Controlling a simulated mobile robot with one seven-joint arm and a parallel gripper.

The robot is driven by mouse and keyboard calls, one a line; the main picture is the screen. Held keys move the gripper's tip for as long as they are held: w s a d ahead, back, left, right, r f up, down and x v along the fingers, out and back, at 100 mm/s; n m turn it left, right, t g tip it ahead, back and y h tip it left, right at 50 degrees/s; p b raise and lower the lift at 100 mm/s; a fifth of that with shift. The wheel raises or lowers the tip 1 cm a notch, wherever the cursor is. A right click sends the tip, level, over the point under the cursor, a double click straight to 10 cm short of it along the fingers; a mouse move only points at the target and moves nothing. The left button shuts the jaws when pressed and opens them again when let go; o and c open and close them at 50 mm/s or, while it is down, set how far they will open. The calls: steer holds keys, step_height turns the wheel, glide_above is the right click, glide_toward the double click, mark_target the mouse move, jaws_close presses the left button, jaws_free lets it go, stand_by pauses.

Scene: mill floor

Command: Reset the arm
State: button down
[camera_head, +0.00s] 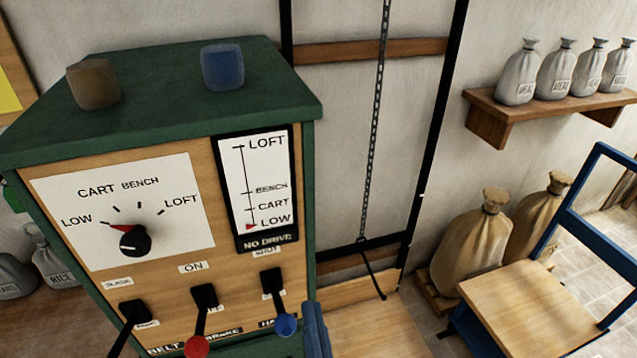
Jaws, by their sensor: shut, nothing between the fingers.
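My gripper is not visible in the head view, and no part of the arm shows clearly. A green and wood control cabinet (300,88) fills the left. Its black dial knob (133,241) has a red pointer aimed toward LOW. The level scale (258,170) has a red marker at LOW, with NO DRIVE written below. A black lever (133,312), a red-knobbed lever (200,325) and a blue-knobbed lever (285,323) stick out at the bottom. Some of their labels are hidden.
A brown block (93,84) and a blue block (222,68) sit on the cabinet. A chain (375,120) hangs behind. A blue-framed wooden-seated thing (530,305) stands right, near large sacks (475,240). A shelf (490,125) holds several grey sacks (520,75).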

steer(key=w+d+r+m+t+h, duration=0.2)
steer(key=r+m+t+h, duration=0.15)
steer(key=r+m, duration=0.8)
steer(key=w+d+r+m+t+h, duration=0.3)
steer(key=r+m, duration=0.5)
steer(key=r, duration=0.7)
steer(key=s+a+r+m+y, duration=0.1)
steer(key=s+r+m, duration=0.3)
steer(key=r, duration=0.5)
steer(key=s+a+r+m+t+y, duration=0.1)
steer(key=s+a+r+m+y, duration=0.1)
steer(key=r+m, duration=0.6)
steer(key=shift+s+a+r, duration=0.6)
steer(key=shift+s+r, duration=0.35)
steer(key=shift+s, duration=0.05)
steer(key=shift+t, duration=0.25)
